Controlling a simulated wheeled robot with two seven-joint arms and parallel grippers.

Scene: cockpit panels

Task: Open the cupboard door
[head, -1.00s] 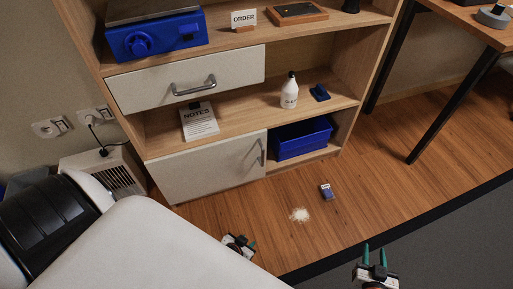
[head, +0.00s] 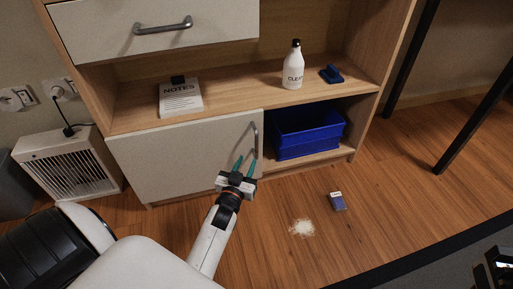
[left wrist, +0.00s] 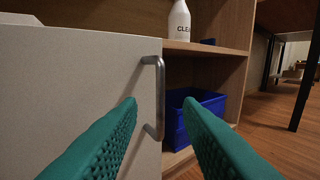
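The cupboard door (head: 180,155) is a pale panel at the lower left of the shelf unit, and it is shut. Its grey vertical bar handle (head: 254,140) is near its right edge; the handle also shows in the left wrist view (left wrist: 160,98). My left gripper (head: 246,162) is open just in front of the handle's lower part. In the left wrist view the handle appears between the two green fingers, ahead of them, with neither finger closed on it. A dark part, apparently of my right gripper (head: 497,266), shows at the lower right edge; its fingers are not clear.
A blue bin (head: 305,135) stands in the open compartment right of the door. A white bottle (head: 292,66) and a notes pad (head: 180,97) are on the shelf above. A small box (head: 337,201) and white powder (head: 302,228) lie on the floor. A heater (head: 70,165) stands left.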

